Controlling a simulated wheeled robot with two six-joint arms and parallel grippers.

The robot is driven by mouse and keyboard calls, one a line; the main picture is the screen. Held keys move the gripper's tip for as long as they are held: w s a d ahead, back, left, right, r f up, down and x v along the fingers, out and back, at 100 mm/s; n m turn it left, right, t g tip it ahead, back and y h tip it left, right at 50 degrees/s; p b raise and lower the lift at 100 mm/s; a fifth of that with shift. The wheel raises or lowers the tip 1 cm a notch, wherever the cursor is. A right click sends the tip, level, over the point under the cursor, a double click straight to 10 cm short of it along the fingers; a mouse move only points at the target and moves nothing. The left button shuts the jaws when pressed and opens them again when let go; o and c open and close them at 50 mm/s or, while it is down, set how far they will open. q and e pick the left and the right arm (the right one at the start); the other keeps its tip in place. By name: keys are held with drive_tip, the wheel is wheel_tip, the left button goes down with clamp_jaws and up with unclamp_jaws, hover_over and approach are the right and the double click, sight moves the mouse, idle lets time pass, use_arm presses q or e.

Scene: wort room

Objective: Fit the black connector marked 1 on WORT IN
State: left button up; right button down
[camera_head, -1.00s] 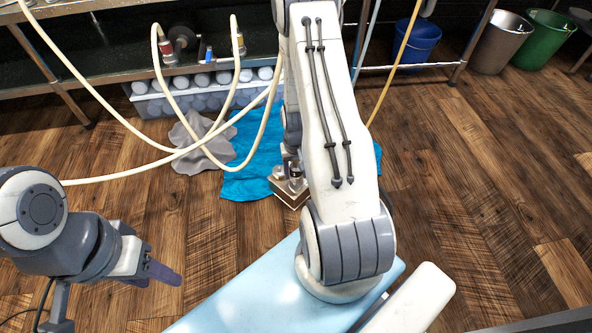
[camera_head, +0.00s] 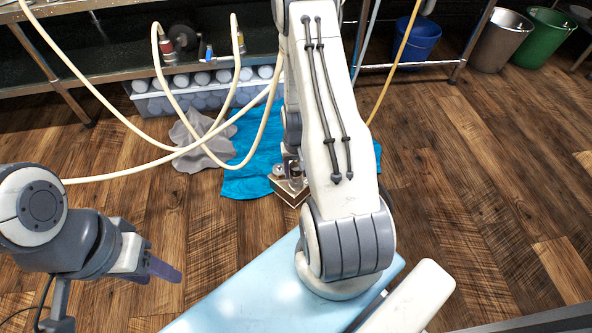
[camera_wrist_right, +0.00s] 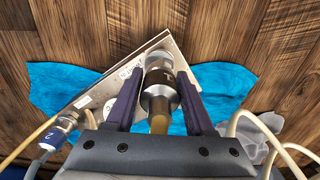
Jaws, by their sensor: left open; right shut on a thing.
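A metal plate unit (camera_head: 288,190) stands on the floor by the blue cloth, partly hidden behind my right arm. It also shows in the right wrist view (camera_wrist_right: 105,93), with small labels on its face. My right gripper (camera_wrist_right: 160,100) is shut on a dark and silver cylindrical connector (camera_wrist_right: 160,83) with a tan hose end. The connector overlaps the plate's corner in this view; I cannot tell whether it is seated on a port. My left gripper (camera_head: 160,270) is open and empty at the lower left, away from the unit.
Pale hoses (camera_head: 110,118) loop from the bench. A blue cloth (camera_head: 250,150), a grey rag (camera_head: 203,145) and a crate (camera_head: 150,104) lie behind.

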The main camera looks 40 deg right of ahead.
drive_tip(key=shift+f+b, duration=0.75)
drive_tip(key=shift+f, duration=0.55)
drive_tip(key=shift+c, duration=0.9)
unclamp_jaws()
drive_tip(key=shift+r, duration=0.1)
wheel_tip(320, 180, up, 10)
drive_tip(key=p, duration=0.6)
drive_tip(key=shift+f+p, duration=0.25)
drive_tip(key=shift+p, duration=0.15)
drive_tip(key=shift+r, duration=0.4)
